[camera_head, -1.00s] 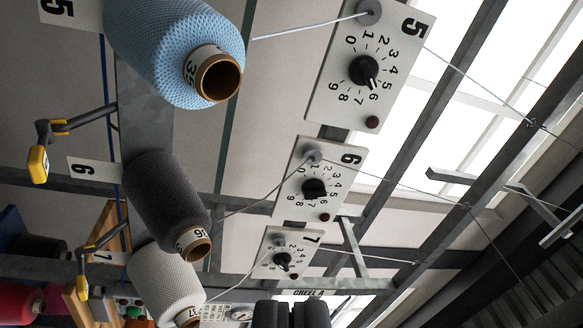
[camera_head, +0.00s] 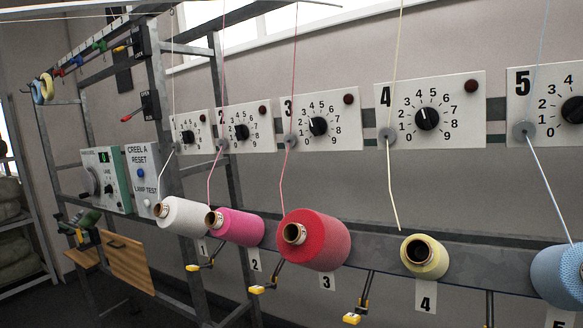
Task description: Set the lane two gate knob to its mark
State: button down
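The lane two plate (camera_head: 264,137) is a white panel on the wall rail, left of centre, between the lane one and lane three plates. Its black gate knob (camera_head: 241,132) sits inside a dial of printed digits. The knob's exact setting is too small to read. A dark red lamp (camera_head: 262,110) is at the plate's upper right. A pink yarn runs through the grey guide (camera_head: 222,145) at its left edge. The magenta cone (camera_head: 237,227) of lane two sits below, over a tag marked 2 (camera_head: 254,259). My gripper is out of view.
Similar knob plates for lanes three (camera_head: 345,121), four (camera_head: 460,107) and five (camera_head: 548,80) run to the right. Cones, including a red one (camera_head: 325,240), stick out below them, with yellow-ended levers (camera_head: 357,310) underneath. Lane four's yellow yarn hangs loose. Control boxes (camera_head: 120,180) stand at left.

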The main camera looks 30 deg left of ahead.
aim_at(242, 131)
jog(key=u, duration=2.15)
jog(key=i, duration=1.15)
jog(key=z, duration=1.7)
